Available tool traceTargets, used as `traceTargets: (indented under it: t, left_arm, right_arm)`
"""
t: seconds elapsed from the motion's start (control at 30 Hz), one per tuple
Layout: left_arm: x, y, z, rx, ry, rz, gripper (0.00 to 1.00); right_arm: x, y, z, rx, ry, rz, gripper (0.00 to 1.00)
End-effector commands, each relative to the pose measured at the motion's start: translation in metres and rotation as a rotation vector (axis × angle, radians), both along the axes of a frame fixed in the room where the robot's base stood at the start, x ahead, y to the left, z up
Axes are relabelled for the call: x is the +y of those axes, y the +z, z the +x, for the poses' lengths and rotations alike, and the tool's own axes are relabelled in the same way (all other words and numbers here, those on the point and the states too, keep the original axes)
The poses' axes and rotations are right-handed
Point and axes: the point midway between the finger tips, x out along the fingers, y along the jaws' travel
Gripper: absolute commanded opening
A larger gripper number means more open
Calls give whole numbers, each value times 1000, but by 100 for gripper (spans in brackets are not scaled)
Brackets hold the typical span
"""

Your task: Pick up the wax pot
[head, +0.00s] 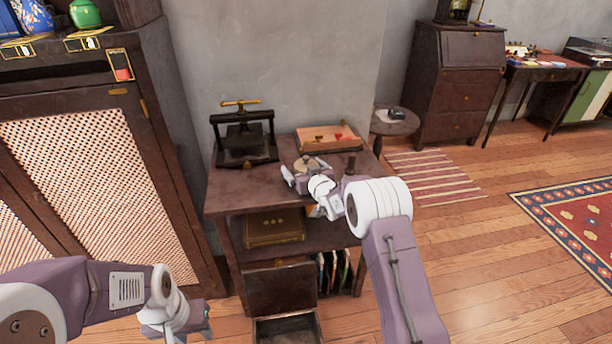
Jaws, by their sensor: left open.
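A small cream-and-brass round thing (304,162), which looks like the wax pot, is on top of the dark side table (235,190). It is partly hidden by my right gripper. My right gripper (306,170) is at the table top, with its fingers on either side of this thing. I cannot tell whether they touch it. My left gripper (202,322) is open and low at the bottom left, in front of the cabinet and well away from the table top.
A small dark upright object (350,163) is right of my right gripper. A cabinet (95,170) is at the left.

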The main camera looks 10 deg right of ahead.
Motion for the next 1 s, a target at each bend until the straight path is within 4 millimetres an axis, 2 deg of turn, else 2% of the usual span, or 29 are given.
traceTargets:
  t: [0.03,0.3,0.33,0.57,0.67,0.8,1.0]
  left_arm:
    - [0,0,0,0,0,0,42]
    - [0,0,0,0,0,0,42]
    - [0,0,0,0,0,0,42]
    - [0,2,0,0,0,0,42]
    - [0,9,0,0,0,0,42]
    - [0,20,0,0,0,0,42]
    - [0,30,0,0,0,0,42]
  right_arm:
    - [0,0,0,0,0,0,86]
    - [0,0,0,0,0,0,11]
    - [0,2,0,-4,0,1,7]
    - [0,6,0,-5,0,1,7]
    - [0,25,0,-7,-1,1,7]
    - [0,61,0,-9,0,1,7]
    - [0,96,0,-7,0,0,7]
